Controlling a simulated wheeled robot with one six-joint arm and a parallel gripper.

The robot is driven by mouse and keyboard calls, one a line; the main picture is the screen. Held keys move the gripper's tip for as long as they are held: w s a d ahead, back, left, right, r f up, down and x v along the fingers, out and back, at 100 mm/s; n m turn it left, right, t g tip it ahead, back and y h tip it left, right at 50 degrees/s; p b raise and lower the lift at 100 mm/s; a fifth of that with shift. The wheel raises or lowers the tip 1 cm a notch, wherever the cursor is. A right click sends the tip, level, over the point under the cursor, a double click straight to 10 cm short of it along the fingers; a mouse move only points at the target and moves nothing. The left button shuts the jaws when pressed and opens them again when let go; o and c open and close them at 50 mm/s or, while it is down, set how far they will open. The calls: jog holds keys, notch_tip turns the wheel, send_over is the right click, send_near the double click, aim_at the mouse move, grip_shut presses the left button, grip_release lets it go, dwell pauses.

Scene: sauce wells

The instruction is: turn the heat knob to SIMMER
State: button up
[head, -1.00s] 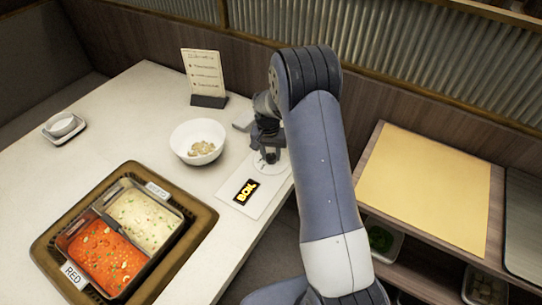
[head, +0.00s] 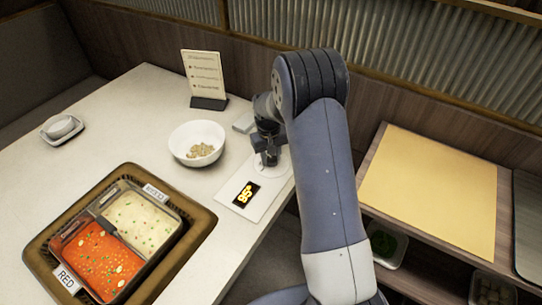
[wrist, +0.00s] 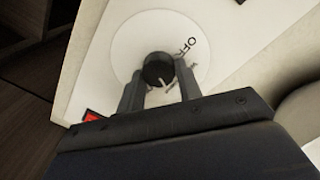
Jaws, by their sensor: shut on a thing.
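The heat knob (wrist: 158,68) is a small black round knob on a white dial disc, seen from above in the wrist view. Its light pointer mark faces down in that picture, away from the printed OFF. Other print near the fingers is too small to read. My gripper (wrist: 161,84) has one finger on each side of the knob and is shut on it. In the head view my gripper (head: 268,158) is over the white control panel (head: 228,197) and hides the knob. The panel's black display (head: 245,195) shows yellow characters, apparently "95°".
A white bowl (head: 188,137) with pale food stands left of my gripper. A menu card (head: 204,75) stands behind it. A divided pot of red and white broth (head: 163,263) sits front left. A small dish (head: 60,128) is far left. A side shelf with a tan board (head: 430,190) is right.

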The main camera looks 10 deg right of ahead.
aim_at(269, 158)
dwell(0.3)
jog(key=o, duration=1)
jog(key=shift+c, duration=0.2)
jog(key=shift+r, duration=0.15)
notch_tip(269, 158, up, 11)
jog(key=shift+a+f, duration=0.2)
jog(key=shift+a, duration=0.1)
jog(key=shift+f, duration=0.1)
jog(key=f, duration=1)
jog(key=shift+d+f, duration=0.3)
jog(key=shift+f, duration=0.1)
